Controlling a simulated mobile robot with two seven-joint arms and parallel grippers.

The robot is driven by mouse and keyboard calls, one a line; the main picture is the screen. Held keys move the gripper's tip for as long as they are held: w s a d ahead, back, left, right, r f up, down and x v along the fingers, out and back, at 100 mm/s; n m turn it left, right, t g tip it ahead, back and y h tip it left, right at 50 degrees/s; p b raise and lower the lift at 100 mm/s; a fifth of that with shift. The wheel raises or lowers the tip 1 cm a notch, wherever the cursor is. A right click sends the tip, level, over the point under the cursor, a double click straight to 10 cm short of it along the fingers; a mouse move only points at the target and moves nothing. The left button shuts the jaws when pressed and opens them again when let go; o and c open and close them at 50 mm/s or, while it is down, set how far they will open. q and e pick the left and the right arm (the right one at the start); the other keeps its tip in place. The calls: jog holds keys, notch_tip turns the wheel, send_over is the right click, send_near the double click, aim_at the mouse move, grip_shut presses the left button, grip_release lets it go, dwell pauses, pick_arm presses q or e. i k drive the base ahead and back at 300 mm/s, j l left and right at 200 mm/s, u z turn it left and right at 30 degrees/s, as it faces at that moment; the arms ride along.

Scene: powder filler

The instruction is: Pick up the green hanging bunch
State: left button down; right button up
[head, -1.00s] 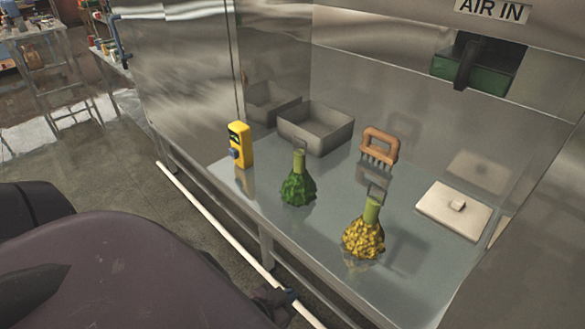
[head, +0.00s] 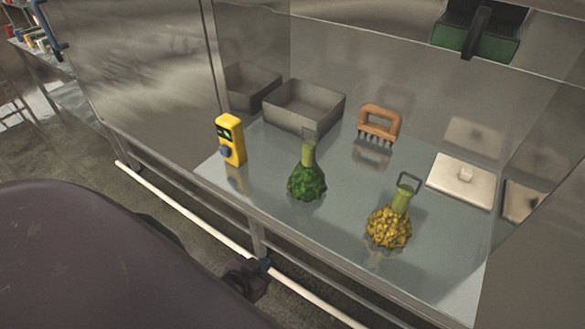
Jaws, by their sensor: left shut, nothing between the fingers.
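The green hanging bunch (head: 307,183) is a knobbly dark green clump with a paler green neck and a thin loop at its top. It stands upright on the steel work surface (head: 345,215) inside the cabinet. A yellow bunch (head: 389,228) of like shape, with a dark loop, stands to its right and nearer the front. My left gripper (head: 245,280) shows as a small dark shape below the cabinet's front edge, by the white pipe. It is shut and empty, well apart from the green bunch. My right gripper is not in view.
A yellow handheld device (head: 230,140) stands left of the green bunch. A grey open bin (head: 304,104) is behind it. A brown-handled rake tool (head: 379,123) and a white lidded plate (head: 463,180) are to the right. A white pipe (head: 190,216) runs below the cabinet's front edge.

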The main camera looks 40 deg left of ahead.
aim_at(306, 184)
jog(key=j, duration=0.9)
jog(key=k+j, duration=0.1)
jog(key=j, duration=0.75)
